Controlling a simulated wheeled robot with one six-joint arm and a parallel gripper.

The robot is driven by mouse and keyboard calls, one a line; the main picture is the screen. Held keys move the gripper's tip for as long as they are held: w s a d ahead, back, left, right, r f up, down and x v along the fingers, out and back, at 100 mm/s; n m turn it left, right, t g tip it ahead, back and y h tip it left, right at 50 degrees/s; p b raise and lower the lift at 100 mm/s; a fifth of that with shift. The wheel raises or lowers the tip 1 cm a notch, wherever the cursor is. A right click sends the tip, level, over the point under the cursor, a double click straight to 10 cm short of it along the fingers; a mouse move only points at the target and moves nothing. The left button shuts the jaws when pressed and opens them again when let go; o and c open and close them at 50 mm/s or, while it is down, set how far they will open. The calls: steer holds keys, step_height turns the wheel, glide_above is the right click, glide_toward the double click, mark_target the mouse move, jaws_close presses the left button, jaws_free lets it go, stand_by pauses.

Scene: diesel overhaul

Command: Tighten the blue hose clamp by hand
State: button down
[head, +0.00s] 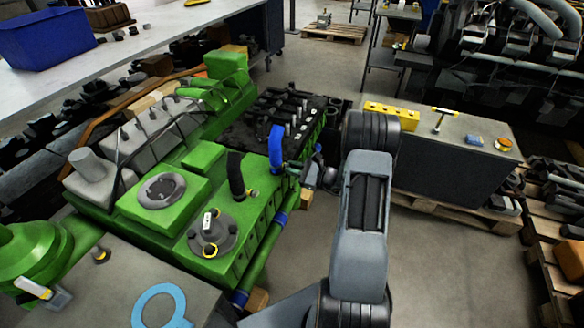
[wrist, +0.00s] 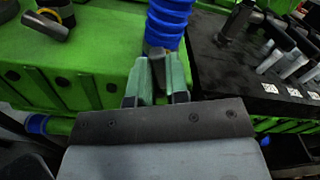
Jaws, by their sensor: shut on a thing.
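The upright blue hose (head: 277,146) stands at the right end of the green engine block, with its ribbed lower part in the wrist view (wrist: 169,18). My gripper (head: 296,169) reaches in from the right at the foot of this hose. In the wrist view my gripper (wrist: 160,72) has its two pale green fingers close together, shut on a small grey part (wrist: 155,62) just below the hose, which appears to be the blue hose clamp. The fingers hide most of it, so I cannot tell how tight the clamp is.
A black hose (head: 236,174) with a yellow clamp part stands left of the blue hose. A dark cylinder head (head: 270,118) lies behind. A grey bench (head: 455,160) with a yellow block and tools stands right. The floor (head: 430,255) at the lower right is clear.

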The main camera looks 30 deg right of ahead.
steer(key=shift+m+p, duration=0.75)
steer(key=shift+m, duration=1.45)
steer(key=shift+d+f, duration=0.1)
steer(key=c, duration=1.4)
jaws_free()
steer(key=shift+d, duration=0.1)
steer(key=o, duration=0.3)
steer(key=b+v, duration=0.1)
steer(key=v, duration=1.2)
steer(key=shift+s, duration=0.3)
steer(key=shift+d, duration=0.15)
